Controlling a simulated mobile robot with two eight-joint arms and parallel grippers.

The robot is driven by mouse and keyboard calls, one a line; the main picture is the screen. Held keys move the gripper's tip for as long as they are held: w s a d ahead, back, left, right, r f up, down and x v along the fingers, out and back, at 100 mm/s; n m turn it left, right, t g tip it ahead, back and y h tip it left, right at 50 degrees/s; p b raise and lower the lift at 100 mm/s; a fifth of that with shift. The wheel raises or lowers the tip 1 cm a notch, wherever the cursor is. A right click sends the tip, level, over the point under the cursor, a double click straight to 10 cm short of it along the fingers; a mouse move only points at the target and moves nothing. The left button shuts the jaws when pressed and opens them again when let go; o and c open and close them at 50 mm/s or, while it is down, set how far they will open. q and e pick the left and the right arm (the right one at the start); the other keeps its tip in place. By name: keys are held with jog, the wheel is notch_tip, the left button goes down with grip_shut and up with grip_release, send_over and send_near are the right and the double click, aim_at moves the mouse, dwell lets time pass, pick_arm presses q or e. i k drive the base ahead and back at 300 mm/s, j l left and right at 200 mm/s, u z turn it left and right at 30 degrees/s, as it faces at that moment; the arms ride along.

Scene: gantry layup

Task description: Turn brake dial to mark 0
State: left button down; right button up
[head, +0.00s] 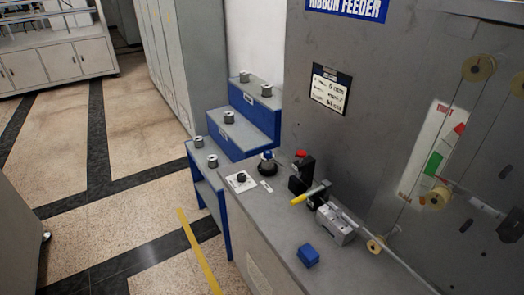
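A small black knob (241,177) sits on a white square plate (236,187) at the left end of the grey bench top; it looks like the brake dial. Its marks and pointer are too small to read. A round black base with a blue top (267,163) stands just behind it to the right, next to a small white label (266,186). Neither of my grippers is in view, and nothing touches the knob.
On the grey bench (272,212) stand a black device with a red top (301,157), a yellow handle (309,194), a metal block (336,226) and a blue block (308,255). Blue steps (240,133) with several spools stand behind left. The ribbon feeder panel (385,75) rises at right.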

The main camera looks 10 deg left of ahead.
aim_at(241, 177)
jog(key=i+j+u, duration=0.2)
jog(key=u, duration=0.25)
jog(key=i+j+u, duration=0.2)
jog(key=u, duration=0.25)
jog(key=i+j+u, duration=0.2)
jog(key=u, duration=0.25)
